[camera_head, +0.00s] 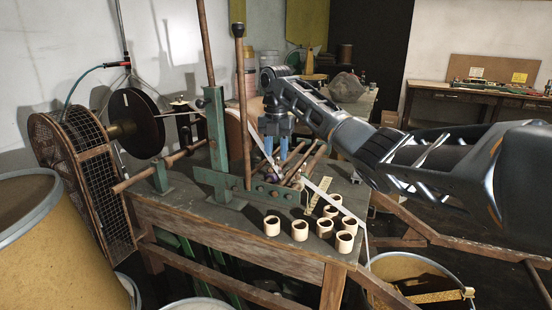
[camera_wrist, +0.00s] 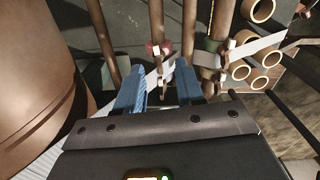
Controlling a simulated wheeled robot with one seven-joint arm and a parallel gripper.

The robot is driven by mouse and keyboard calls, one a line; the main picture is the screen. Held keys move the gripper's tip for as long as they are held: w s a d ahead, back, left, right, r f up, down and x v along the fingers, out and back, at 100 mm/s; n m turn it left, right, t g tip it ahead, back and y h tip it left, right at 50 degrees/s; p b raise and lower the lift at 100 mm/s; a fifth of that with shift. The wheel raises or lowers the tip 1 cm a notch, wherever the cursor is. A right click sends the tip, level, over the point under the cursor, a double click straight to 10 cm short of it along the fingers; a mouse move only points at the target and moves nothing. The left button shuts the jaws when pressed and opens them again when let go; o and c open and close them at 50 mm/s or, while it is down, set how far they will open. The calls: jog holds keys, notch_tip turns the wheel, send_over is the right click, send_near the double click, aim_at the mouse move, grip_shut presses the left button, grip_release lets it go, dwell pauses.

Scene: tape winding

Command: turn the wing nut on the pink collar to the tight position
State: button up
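The pink collar (camera_wrist: 150,47) sits on a brown rod in the upper middle of the wrist view. A small pale piece, apparently its wing nut (camera_wrist: 158,52), shows on its front; its exact angle is too small to tell. My gripper (camera_wrist: 160,68) points at this rod, with its two blue fingers apart and the collar just beyond the gap between the tips. I see no contact between fingers and wing nut. In the head view my gripper (camera_head: 276,151) reaches down over the rods on the bench, and I cannot make out the pink collar there.
A green collar (camera_wrist: 210,44) with a pale piece sits on the neighbouring rod, close to the right finger. White tape (camera_head: 322,190) runs across the bench (camera_head: 215,220). Several cream rings (camera_head: 299,230) stand at its front right. A large brown cylinder (camera_wrist: 35,80) is left of the fingers.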

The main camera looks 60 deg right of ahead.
aim_at(277, 163)
jog(key=shift+f, duration=1.1)
grip_shut()
